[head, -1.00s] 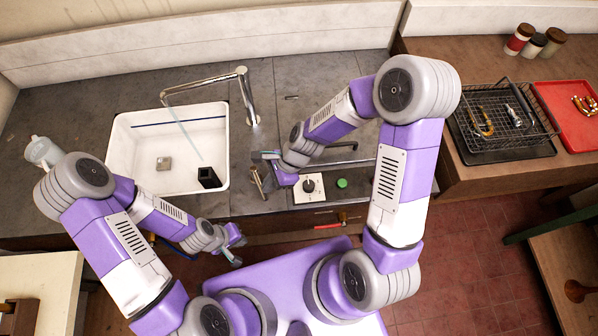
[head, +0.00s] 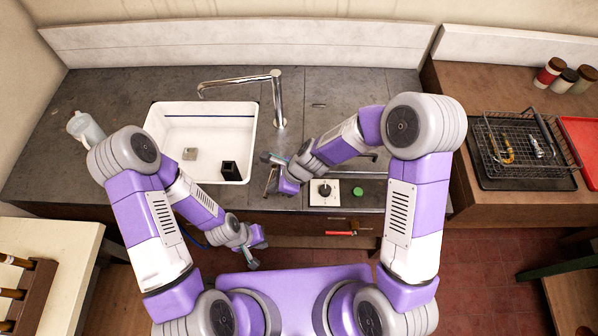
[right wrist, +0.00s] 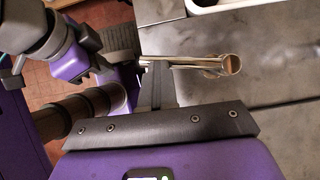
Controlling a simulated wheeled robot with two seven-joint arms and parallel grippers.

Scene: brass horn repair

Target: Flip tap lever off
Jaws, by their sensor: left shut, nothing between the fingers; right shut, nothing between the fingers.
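The tap (head: 278,100) is a tall chrome spout standing at the back right of the white sink (head: 251,143), its arm reaching left over the basin. No water stream shows under the spout. My right gripper (head: 266,158) is shut and empty, close beside the lever; contact cannot be told. My left gripper (head: 257,250) is shut and empty, low in front of the counter.
A black block (head: 230,171) stands in the sink. A control plate with a knob (head: 324,190) and a green button (head: 358,191) lie right of my right gripper. A clear jug (head: 86,128) stands left of the sink. A wire basket (head: 520,140) is at the right.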

